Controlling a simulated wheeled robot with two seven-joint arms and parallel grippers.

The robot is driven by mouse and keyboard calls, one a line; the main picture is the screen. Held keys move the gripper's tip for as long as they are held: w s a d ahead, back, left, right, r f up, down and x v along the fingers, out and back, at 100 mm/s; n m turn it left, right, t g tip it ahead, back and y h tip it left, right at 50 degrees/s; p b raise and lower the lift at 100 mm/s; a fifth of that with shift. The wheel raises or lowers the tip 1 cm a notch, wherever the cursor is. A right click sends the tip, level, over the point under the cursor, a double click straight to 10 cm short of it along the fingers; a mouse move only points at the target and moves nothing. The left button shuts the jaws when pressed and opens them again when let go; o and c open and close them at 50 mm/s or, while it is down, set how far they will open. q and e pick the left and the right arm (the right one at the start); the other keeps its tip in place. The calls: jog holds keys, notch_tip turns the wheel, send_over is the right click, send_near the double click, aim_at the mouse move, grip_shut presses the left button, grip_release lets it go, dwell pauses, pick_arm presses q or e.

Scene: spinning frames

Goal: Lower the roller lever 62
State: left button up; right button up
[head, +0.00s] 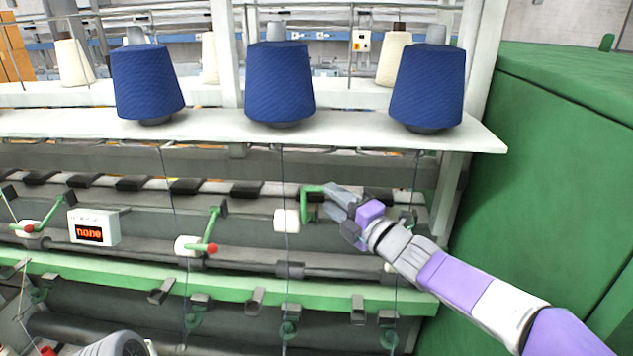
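A green roller lever (306,206) stands beside a white roller (287,220) at the middle of the machine. Its upper part bends right towards my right gripper, and its end is hidden there. No red knob shows on it. My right gripper (328,199) reaches in from the right, with its fingers apart close to the lever's upper end. I cannot tell whether they touch it. Two other green levers, one (210,228) left of centre and one (50,213) at the far left, slant downward and end in red knobs. No number shows on the levers. My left gripper is not recognizable here.
Blue yarn cones (279,85) stand on a white shelf (340,126) above the levers. A green rail (230,288) runs below. A green cabinet (560,170) closes off the right side. A small display (92,228) reads "none". Thin yarns hang down between the rollers.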

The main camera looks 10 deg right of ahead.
aim_at(321, 191)
jog(key=p+x, duration=0.1)
jog(key=x, duration=0.4)
jog(key=shift+w+a, duration=0.25)
jog(key=shift+w, duration=0.05)
jog(key=shift+c, duration=0.2)
grip_shut()
